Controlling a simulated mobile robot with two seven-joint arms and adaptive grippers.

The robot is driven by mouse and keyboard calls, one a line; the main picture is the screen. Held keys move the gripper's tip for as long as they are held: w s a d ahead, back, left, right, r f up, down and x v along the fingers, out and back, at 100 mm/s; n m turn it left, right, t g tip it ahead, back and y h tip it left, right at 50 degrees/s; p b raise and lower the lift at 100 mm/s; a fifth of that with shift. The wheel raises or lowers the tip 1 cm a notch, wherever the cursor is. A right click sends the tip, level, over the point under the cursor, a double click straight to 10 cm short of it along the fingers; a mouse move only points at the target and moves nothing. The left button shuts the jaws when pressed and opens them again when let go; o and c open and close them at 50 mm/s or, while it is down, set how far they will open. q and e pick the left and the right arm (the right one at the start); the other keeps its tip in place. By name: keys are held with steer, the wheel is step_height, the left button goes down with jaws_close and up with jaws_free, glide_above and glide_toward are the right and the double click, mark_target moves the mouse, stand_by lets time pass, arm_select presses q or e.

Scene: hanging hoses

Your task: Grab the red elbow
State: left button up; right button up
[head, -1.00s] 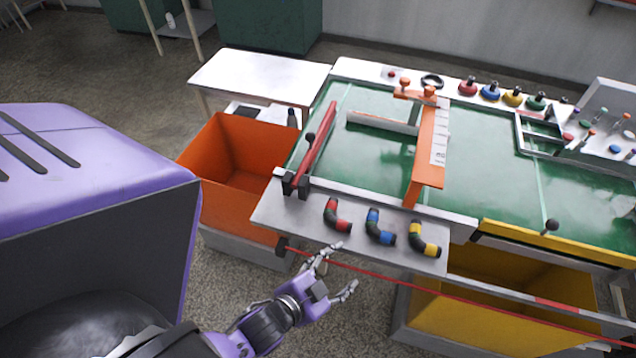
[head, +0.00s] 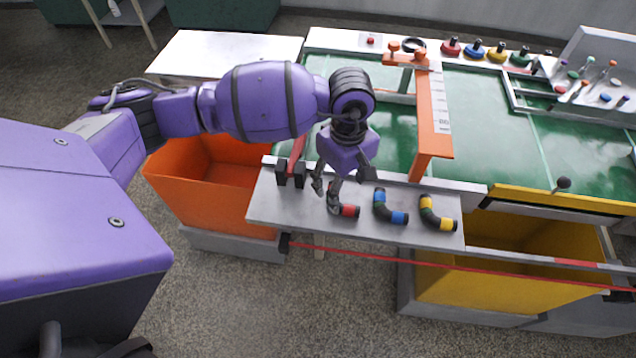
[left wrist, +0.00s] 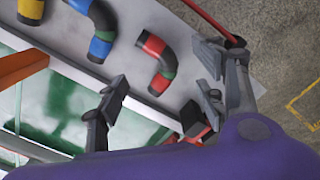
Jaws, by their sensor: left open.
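The red elbow (head: 348,211) is a bent black hose piece with red sections. It lies on the grey shelf (head: 290,222), leftmost of a row of elbows. My left gripper (head: 327,188) points down over its back end, partly hiding it. In the left wrist view the red elbow (left wrist: 152,47) shows red bands and a green band, in the gap between the spread fingers of my left gripper (left wrist: 155,90). The gripper is open and no finger visibly closes on the elbow. My right gripper is not in view.
A blue elbow (head: 390,211) and a yellow elbow (head: 435,215) lie to the right on the shelf. An orange bin (head: 215,205) stands left, a yellow bin (head: 500,265) right. A red rod (head: 350,254) runs along the front. The green table (head: 480,125) is behind.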

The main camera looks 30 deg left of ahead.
mark_target(341, 201)
arm_select(q)
steer(key=f, duration=0.7)
steer(key=shift+w+a+f+p, duration=0.1)
steer(key=shift+w+a+p, duration=0.25)
steer(key=shift+w, duration=0.05)
jaws_close()
